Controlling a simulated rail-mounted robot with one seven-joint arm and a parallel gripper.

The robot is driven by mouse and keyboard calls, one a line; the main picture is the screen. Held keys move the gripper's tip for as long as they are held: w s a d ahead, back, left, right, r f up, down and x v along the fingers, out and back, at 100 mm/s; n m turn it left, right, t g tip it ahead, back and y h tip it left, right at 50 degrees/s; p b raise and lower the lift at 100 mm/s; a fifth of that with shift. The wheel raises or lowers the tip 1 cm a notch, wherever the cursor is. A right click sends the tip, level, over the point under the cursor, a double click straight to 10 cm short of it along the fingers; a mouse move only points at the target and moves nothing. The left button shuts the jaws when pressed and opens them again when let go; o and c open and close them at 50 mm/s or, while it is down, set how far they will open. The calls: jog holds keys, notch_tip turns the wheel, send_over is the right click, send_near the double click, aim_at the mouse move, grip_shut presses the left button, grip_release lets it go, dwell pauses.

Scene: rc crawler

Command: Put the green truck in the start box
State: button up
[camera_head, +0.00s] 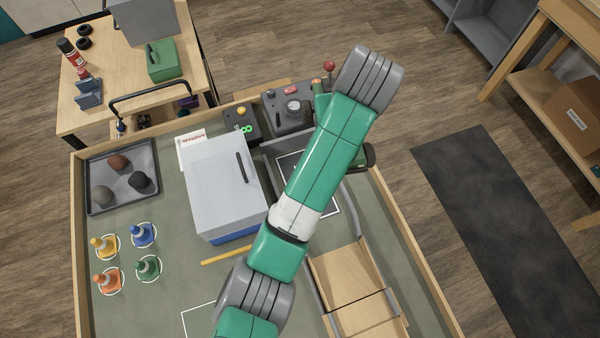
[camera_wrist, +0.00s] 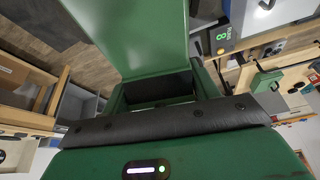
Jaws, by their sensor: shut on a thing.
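My gripper (camera_wrist: 158,95) fills the lower part of the wrist view, with a black bolted bar and a lit indicator on its green housing. It is shut on a green body just beyond it, which I take to be the green truck (camera_wrist: 130,35). Only a smooth green panel of it shows, and the finger contact is hidden. In the head view my arm hides the gripper and most of what it holds. A white outlined square (camera_head: 187,318) lies on the table's lower edge, partly cut off; I cannot tell whether it is the start box.
A grey box with a handle (camera_head: 222,175) stands left of my arm. Several cones (camera_head: 143,235) and a tray of rocks (camera_head: 95,206) are farther left. A wooden ramp (camera_head: 350,290) lies right of my forearm. A control panel (camera_head: 290,112) is at the back.

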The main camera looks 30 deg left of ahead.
jog(key=a+f, duration=0.2)
jog(key=f, duration=0.6)
jog(key=s+a+f+n+b, duration=0.1)
jog(key=f, duration=0.8)
jog(key=a+f+n+b, duration=0.1)
jog(key=a+f, duration=0.1)
jog(key=f, duration=0.6)
jog(key=shift+s+a+f+y, duration=0.15)
jog(key=shift+s+a+y, duration=0.15)
jog(key=shift+s+y, duration=0.1)
jog(key=shift+f+b, duration=0.5)
jog(key=shift+f, duration=0.1)
jog(key=o, duration=1.4)
jog(key=shift+f+g, duration=0.25)
jog(key=shift+g, duration=0.05)
jog(key=shift+r, duration=0.1)
jog(key=p+v, duration=0.1)
jog(key=v, duration=1.2)
jog(key=shift+a+r, duration=0.25)
jog(key=shift+r, duration=0.05)
jog(key=shift+w, duration=0.1)
